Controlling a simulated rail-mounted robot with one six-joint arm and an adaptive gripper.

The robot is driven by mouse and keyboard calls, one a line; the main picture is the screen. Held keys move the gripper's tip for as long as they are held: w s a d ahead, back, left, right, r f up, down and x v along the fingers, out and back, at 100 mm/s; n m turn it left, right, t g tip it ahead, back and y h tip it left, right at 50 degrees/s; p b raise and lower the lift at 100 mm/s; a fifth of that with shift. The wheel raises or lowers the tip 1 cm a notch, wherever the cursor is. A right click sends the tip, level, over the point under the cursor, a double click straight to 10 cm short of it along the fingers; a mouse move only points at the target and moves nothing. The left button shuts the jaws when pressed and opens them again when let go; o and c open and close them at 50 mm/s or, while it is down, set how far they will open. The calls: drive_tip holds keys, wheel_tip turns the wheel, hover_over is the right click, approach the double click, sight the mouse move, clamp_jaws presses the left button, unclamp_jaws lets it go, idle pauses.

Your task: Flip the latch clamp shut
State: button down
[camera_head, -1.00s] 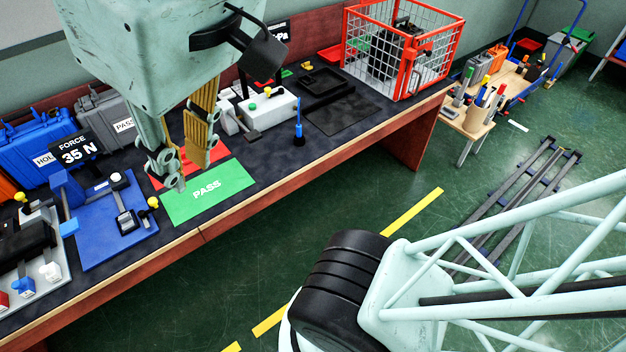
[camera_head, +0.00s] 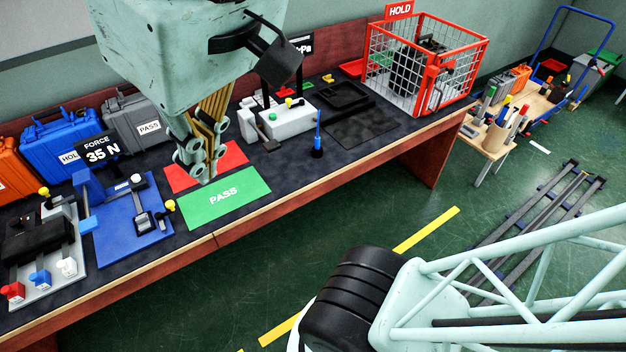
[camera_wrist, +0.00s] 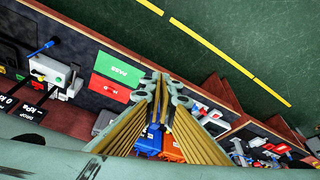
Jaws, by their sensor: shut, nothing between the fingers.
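My gripper (camera_head: 203,172) is shut and empty. It hangs above the bench, in front of the red mat and beside the green PASS mat in the head view. A grey fixture (camera_head: 75,262) at far left also carries a yellow-knobbed lever (camera_head: 44,191). I cannot tell for certain which is the latch clamp, or its position.
A green PASS mat (camera_head: 245,200) and a red mat (camera_head: 234,154) lie on the bench. A white box (camera_head: 290,122) and blue upright tool (camera_head: 317,140) stand to the right. Cases (camera_head: 60,140) line the back. A red wire crate (camera_head: 440,62) stands at the bench's far end.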

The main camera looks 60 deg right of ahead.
drive_tip(key=w+d+r+m+g+p, duration=0.2)
drive_tip(key=w+p, duration=0.1)
drive_tip(key=w, duration=1.5)
drive_tip(key=w+d+f+m+g+p, duration=0.1)
drive_tip(key=w+f, duration=0.2)
drive_tip(key=w, duration=0.5)
drive_tip(key=w+d+f+p, duration=0.1)
drive_tip(key=w+d+f, duration=0.15)
drive_tip(key=w, duration=0.45)
drive_tip(key=w+d+f+m+g+p, duration=0.2)
drive_tip(key=w+d+f, duration=0.2)
drive_tip(key=w+f, duration=1)
drive_tip(key=w+d+f+p, duration=0.1)
drive_tip(key=w+d+f, duration=0.1)
drive_tip(key=f, duration=0.8)
drive_tip(key=w+d+f+m+g+y+p, duration=0.1)
drive_tip(key=w+f, duration=0.3)
drive_tip(key=f, duration=0.6)
drive_tip(key=shift+w+d, duration=0.3)
drive_tip(key=shift+d, duration=0.5)
